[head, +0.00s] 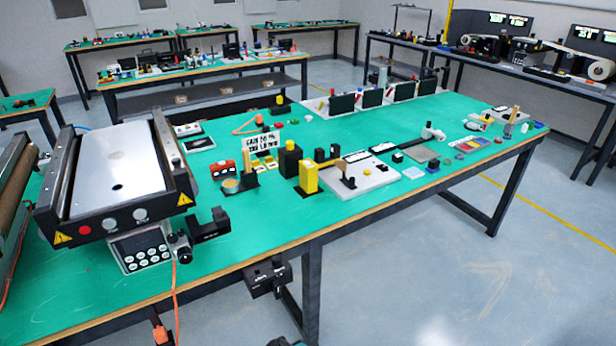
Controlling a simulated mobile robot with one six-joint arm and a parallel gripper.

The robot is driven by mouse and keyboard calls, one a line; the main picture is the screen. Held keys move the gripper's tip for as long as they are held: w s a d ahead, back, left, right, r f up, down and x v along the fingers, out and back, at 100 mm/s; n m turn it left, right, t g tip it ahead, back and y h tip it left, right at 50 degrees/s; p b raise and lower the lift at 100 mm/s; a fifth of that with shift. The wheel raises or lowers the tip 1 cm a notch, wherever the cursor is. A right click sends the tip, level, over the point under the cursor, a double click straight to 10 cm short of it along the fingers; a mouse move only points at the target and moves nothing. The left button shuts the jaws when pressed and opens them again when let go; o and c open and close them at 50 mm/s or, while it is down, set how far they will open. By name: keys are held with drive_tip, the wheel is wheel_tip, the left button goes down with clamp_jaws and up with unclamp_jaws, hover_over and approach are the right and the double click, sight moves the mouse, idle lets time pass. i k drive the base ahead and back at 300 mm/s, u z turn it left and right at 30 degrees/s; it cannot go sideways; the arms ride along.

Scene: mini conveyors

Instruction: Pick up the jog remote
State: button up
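I cannot tell for certain which thing is the jog remote. A small red box with round markings (223,170) lies on the green table, right of the mini conveyor, and could be it. An orange cable (176,300) hangs from the conveyor's side over the table's front edge, near a small orange piece (160,333) low in the picture. A black device that looks like my gripper (268,278) is in front of the table's front edge, apart from the things on top. Its fingers are too small and dark to read.
The mini conveyor (118,180) with its button panel (143,250) fills the table's left end. A black bracket-like part (208,228) juts from it. A yellow-and-black block (308,177) and a pale plate (375,178) stand mid-table. The green top (270,225) is bare along the front.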

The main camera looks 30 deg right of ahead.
sight(308, 177)
drive_tip(key=z, duration=4.55)
drive_tip(key=i, duration=0.1)
drive_tip(key=u, duration=3)
drive_tip(key=k, duration=0.6)
drive_tip(key=z, duration=1.2)
drive_tip(key=k, duration=0.15)
drive_tip(key=u, duration=2.9)
